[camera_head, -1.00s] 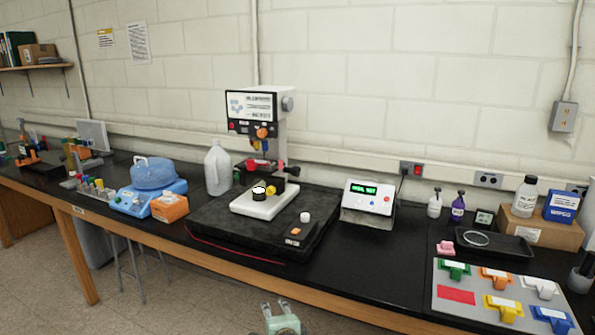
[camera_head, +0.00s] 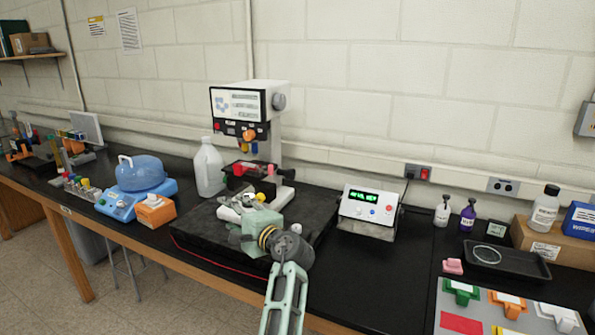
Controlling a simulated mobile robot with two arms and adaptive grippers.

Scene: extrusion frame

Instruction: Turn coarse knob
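A bench instrument with a white and black head (camera_head: 238,103) stands at the back of a dark slab. A round grey knob (camera_head: 279,102) is on the right side of its head. An orange knob (camera_head: 249,134) is on the front below the panel. I cannot tell which knob is the coarse one. My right gripper (camera_head: 240,208), pale green, reaches up from the bottom over the slab, in front of the instrument and below these knobs. My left gripper is not in view.
A white display box (camera_head: 368,208) stands right of the slab (camera_head: 200,240). A white jug (camera_head: 208,168) and a blue device (camera_head: 133,198) with an orange box (camera_head: 155,211) are to the left. Bare black bench lies right of the slab, in front of the display box.

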